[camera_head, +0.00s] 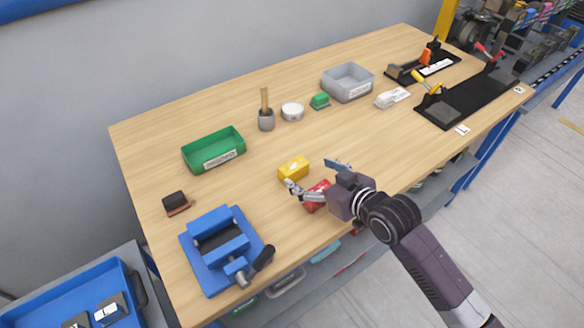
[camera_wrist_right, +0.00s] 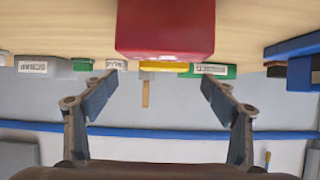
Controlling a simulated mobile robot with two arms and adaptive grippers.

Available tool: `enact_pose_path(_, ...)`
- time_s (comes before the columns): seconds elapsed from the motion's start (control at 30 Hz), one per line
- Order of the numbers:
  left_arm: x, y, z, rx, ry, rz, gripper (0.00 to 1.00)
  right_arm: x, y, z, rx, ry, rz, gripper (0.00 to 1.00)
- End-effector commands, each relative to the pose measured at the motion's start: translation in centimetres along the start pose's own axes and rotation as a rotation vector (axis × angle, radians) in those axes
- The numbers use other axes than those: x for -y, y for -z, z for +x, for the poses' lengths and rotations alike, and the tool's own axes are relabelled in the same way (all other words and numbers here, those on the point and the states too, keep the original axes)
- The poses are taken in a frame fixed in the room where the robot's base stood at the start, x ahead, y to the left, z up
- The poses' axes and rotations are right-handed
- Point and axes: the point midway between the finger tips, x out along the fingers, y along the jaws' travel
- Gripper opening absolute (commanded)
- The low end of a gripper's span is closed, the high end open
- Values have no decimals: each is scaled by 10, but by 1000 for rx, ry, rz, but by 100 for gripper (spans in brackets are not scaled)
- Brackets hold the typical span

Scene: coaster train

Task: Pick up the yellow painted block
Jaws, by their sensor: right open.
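The yellow painted block (camera_head: 293,169) lies on the wooden workbench (camera_head: 330,140), near the middle. A red block (camera_head: 317,195) sits just in front of it, on the side toward my arm. My right gripper (camera_head: 308,174) is open and empty, with its fingers spread around the red block's area and pointing toward the yellow block. In the right wrist view, which looks upside down, the red block (camera_wrist_right: 165,28) is large and close. Only a thin strip of the yellow block (camera_wrist_right: 165,67) shows past it, between the open fingers (camera_wrist_right: 160,82). My left gripper is not seen.
A blue vise (camera_head: 222,248) stands at the near left, with a dark brush-like block (camera_head: 175,202) behind it. A green bin (camera_head: 213,150), a grey bin (camera_head: 347,82) and a cup with a wooden handle (camera_head: 266,118) stand farther back. Bench surface right of my gripper is clear.

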Motion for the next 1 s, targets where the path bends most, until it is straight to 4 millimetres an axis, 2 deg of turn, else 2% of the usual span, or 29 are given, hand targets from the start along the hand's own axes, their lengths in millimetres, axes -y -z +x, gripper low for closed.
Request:
enact_pose_path(0.17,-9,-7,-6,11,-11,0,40,3,3,15,0,0,2,78)
enact_pose_path(0.33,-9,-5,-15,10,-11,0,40,8,4,37,-1,1,2,78)
enact_pose_path(0.5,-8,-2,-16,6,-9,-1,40,7,2,54,-1,-1,0,78)
enact_pose_path(0.8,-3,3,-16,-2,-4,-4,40,7,1,58,-1,0,0,78)
enact_pose_path(1.0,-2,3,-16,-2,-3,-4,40,7,1,57,-1,0,0,57)
